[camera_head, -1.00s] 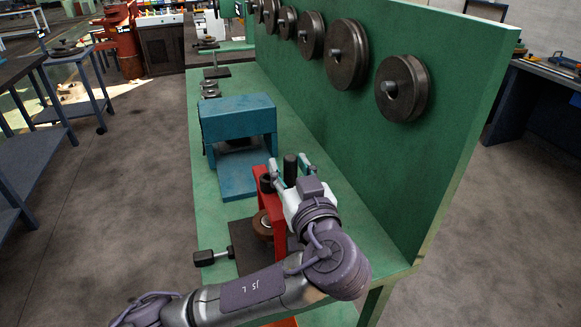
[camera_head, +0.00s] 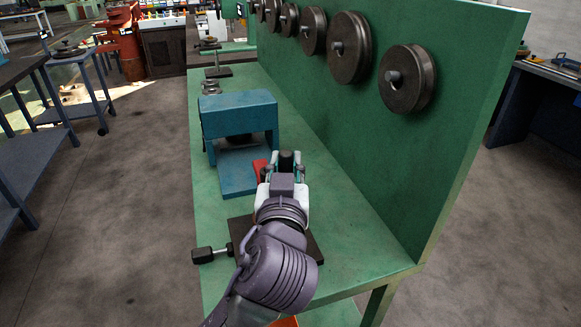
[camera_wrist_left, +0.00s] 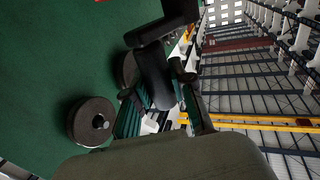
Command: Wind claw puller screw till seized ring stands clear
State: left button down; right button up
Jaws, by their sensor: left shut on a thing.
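The red claw puller (camera_head: 259,168) stands on the bench, mostly hidden behind my left arm; only a small red part shows left of the fingers. My left gripper (camera_head: 286,168) is shut on a black upright handle (camera_head: 286,157) at the puller's top, with one finger on each side. In the left wrist view a black rounded grip (camera_wrist_left: 155,78) shows close in front of the camera. The seized ring and the puller's claws are hidden behind my arm in the head view. My right gripper is not in view.
A dark base plate (camera_head: 241,228) with a black-knobbed rod (camera_head: 208,254) sits under my arm. A blue open-fronted box (camera_head: 238,116) stands behind. Round dark rolls (camera_head: 406,79) stick out from the green upright panel (camera_head: 400,180) at right. The green bench right of my gripper is clear.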

aim_at(261, 170)
pick_arm(q)
jog(key=m+h, duration=0.1)
jog(key=a+h+p, duration=0.1)
jog(key=shift+s+r+m+h, duration=0.1)
jog(key=shift+s+m+h, duration=0.2)
jog(key=shift+m+h, duration=0.1)
jog(key=m+h+p, duration=0.1)
jog(key=h, duration=0.1)
jog(key=a+m+g+h+p, duration=0.1)
jog(key=m+g+h+p, duration=0.1)
jog(key=h, duration=0.1)
jog(key=shift+s+a+m+h, duration=0.2)
jog(key=shift+s+m+h, duration=0.1)
jog(key=shift+m, duration=0.1)
jog(key=m+g+h, duration=0.1)
jog(key=a+m+g+h+p, duration=0.1)
jog(key=shift+h, duration=0.4)
jog(key=shift+a+m+g+h+p, duration=0.3)
jog(key=shift+m+g+h, duration=0.7)
jog(key=shift+g, duration=0.2)
jog(key=shift+s, duration=0.1)
jog(key=c, duration=1)
grip_release()
jog(key=shift+o, duration=0.2)
